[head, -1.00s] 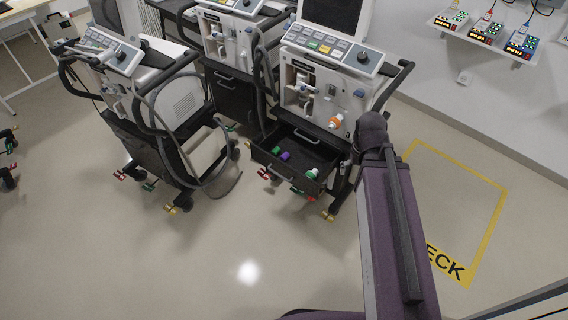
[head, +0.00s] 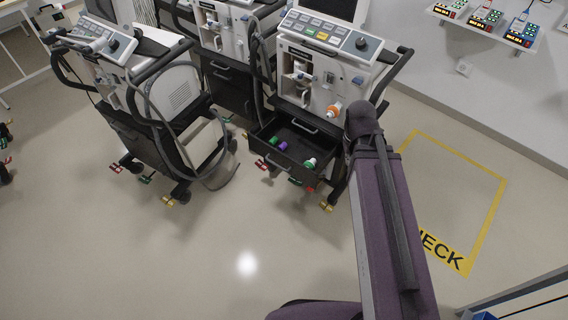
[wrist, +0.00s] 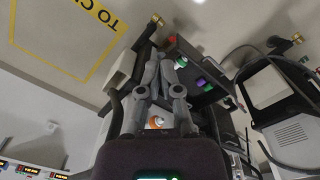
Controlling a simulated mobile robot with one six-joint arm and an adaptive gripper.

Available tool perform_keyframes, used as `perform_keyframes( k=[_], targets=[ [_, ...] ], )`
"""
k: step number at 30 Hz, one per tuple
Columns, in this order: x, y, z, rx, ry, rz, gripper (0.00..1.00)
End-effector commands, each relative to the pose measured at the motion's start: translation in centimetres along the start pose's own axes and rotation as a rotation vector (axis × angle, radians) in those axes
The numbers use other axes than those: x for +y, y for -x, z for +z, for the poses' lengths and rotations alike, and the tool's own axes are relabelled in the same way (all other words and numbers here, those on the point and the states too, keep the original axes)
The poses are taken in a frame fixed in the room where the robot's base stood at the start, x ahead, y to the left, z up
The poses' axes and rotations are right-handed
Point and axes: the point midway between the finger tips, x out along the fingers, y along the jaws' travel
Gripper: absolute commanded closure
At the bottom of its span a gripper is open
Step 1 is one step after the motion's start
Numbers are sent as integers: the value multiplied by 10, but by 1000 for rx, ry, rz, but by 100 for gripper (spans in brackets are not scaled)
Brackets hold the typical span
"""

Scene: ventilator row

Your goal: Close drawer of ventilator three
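The rightmost ventilator (head: 322,70) in the head view has its black drawer (head: 276,158) pulled out. Green, purple and white-and-green items lie in it. The drawer also shows in the wrist view (wrist: 212,72), to the right of my gripper's fingertips. My gripper (wrist: 161,62) is in the wrist view only; my arm hides it in the head view. Its two fingers come close together at the tips and seem to hold nothing; whether they meet is unclear. Contact with the drawer cannot be told. No number is readable on the ventilator.
Two more ventilators stand to the left, a middle one (head: 222,35) and a left one (head: 140,85) with a hanging hose. A yellow floor marking (head: 487,215) lies at right. A wall shelf (head: 480,22) holds small devices. The floor in front is clear.

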Motion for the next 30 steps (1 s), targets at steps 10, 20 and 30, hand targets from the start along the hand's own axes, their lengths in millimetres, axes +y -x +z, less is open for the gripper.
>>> perform_keyframes(
  k=[10, 20, 30],
  targets=[
    [-32, -64, -42, 23, 433, 138, 100],
    [-71, -114, -81, 15, 872, 290, 100],
    [-120, -161, -118, -31, 1321, 460, 100]
  ],
)
